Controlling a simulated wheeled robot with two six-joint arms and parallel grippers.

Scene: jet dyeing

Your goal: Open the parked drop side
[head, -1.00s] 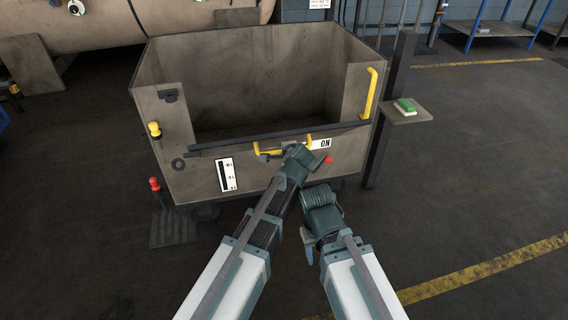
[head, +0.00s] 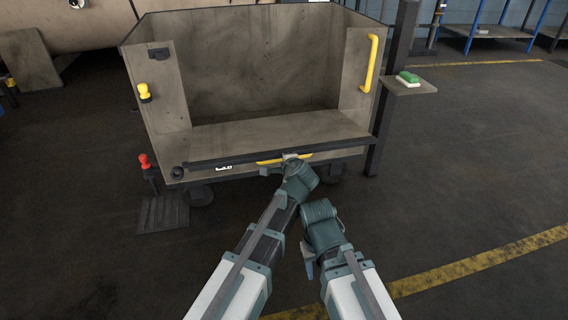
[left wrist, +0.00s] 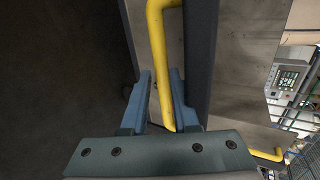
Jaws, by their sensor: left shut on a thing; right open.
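The cart (head: 255,65) is a grey box with an open top. Its front drop side (head: 270,133) is tilted outward and down, with a dark bar (head: 230,158) along its outer edge. A yellow handle (head: 268,161) is fixed on the drop side near that bar. My left gripper (head: 290,158) is shut on this handle; in the left wrist view the yellow handle (left wrist: 161,70) runs between its two blue fingers. My right gripper (head: 308,262) is to the right of the left arm, below the drop side, open and apart from the cart.
A yellow grab rail (head: 371,63) is on the cart's right front post. A yellow knob (head: 144,91) and a red-topped pedal post (head: 145,161) stand at the left. A dark post with a shelf (head: 409,87) is at the right. Floor to the right is clear.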

